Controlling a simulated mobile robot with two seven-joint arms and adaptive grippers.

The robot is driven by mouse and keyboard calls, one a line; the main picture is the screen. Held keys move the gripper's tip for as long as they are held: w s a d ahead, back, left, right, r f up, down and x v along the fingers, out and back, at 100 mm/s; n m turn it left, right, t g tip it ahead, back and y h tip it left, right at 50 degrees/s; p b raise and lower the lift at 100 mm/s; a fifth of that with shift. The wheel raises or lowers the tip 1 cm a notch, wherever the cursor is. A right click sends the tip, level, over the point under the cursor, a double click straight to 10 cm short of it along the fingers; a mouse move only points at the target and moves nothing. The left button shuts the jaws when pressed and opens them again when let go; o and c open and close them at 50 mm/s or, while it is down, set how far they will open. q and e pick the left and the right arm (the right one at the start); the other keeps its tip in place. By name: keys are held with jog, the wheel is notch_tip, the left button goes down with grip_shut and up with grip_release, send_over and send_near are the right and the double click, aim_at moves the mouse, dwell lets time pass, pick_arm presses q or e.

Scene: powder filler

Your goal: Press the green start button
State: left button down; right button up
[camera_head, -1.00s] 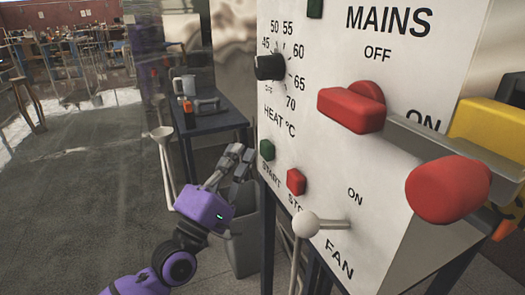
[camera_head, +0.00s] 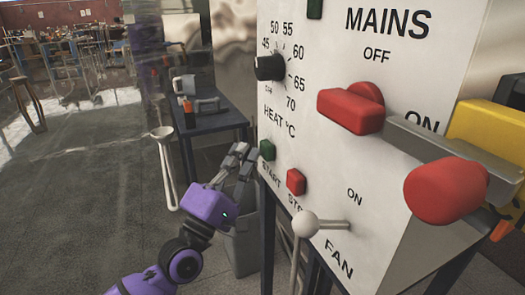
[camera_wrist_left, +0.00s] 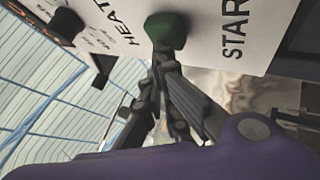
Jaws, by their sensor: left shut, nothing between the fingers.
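The green start button (camera_head: 267,150) sits on the white control panel (camera_head: 330,190), above the word START. My left gripper (camera_head: 246,151) is shut and empty, just to the left of the button at about its height. In the left wrist view the green button (camera_wrist_left: 166,29) is large, right beyond the shut fingertips (camera_wrist_left: 160,55). I cannot tell whether the fingertips touch it. My right gripper is not in view.
A red stop button (camera_head: 296,182) is right of the green one. The panel also has a heat knob (camera_head: 270,67), a red mains handle (camera_head: 352,110) and a white-knobbed fan lever (camera_head: 306,224). A dark side table (camera_head: 222,122) stands behind my gripper.

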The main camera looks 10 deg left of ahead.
pick_arm(q)
jog(key=shift+w+d, duration=0.25)
jog(key=shift+d, duration=0.1)
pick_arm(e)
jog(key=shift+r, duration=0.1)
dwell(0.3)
pick_arm(q)
jog(key=shift+s+a, duration=0.1)
jog(key=shift+a, duration=0.05)
jog(key=shift+s+a, duration=0.45)
jog(key=shift+a, duration=0.2)
jog(key=s+a, duration=0.1)
jog(key=a, duration=0.1)
jog(key=s+a+b, duration=0.1)
jog(key=a, duration=0.1)
jog(key=shift+s, duration=0.4)
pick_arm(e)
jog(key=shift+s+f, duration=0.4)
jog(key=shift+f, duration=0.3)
